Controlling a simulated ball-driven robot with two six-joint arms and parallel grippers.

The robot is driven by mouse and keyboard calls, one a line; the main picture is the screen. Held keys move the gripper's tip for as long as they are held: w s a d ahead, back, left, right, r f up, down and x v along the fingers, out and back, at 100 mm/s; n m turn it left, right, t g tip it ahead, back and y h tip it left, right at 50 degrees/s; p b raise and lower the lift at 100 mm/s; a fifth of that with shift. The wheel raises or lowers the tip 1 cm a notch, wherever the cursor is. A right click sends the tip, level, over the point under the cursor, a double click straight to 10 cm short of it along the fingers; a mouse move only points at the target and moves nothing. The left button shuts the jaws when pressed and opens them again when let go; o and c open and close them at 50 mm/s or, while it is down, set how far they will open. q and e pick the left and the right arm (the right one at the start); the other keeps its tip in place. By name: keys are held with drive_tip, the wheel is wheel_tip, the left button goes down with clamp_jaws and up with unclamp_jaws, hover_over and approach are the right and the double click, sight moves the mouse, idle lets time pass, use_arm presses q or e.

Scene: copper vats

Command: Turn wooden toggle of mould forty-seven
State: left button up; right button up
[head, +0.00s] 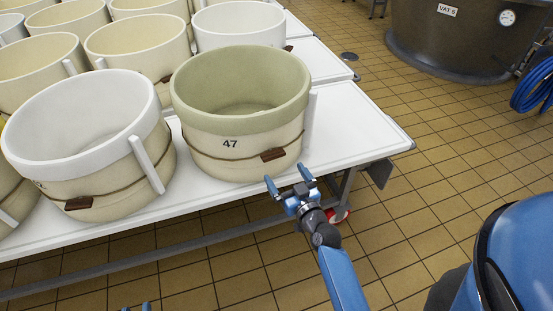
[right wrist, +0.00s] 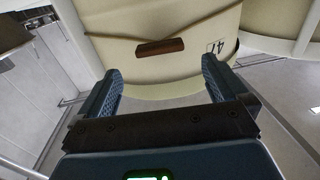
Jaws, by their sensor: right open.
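Mould 47 (head: 225,140) is a cream tub with a pale green rim band, standing near the front edge of the white table. Its brown wooden toggle (head: 273,155) sits on a cord around the wall, right of the number. In the right wrist view the toggle (right wrist: 160,47) lies roughly level, beyond the fingertips and between their lines. My right gripper (head: 291,181) is open and empty, just below and in front of the toggle, not touching it. My left gripper (head: 136,308) shows only two separated blue fingertips at the bottom edge; the rest is out of view.
A white-rimmed mould (head: 90,175) with its own toggle stands close on the left. Several more moulds fill the table behind. The table (head: 365,130) is bare to the right of mould 47. A dark vat (head: 440,40) and blue hose (head: 535,85) stand beyond the tiled floor.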

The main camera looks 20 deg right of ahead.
sight(273, 155)
drive_tip(key=w+p, duration=0.1)
drive_tip(key=w, duration=0.5)
drive_tip(key=shift+w+a, duration=0.35)
drive_tip(key=shift+a, duration=0.05)
drive_tip(key=c, duration=1)
drive_tip(key=shift+o, duration=0.2)
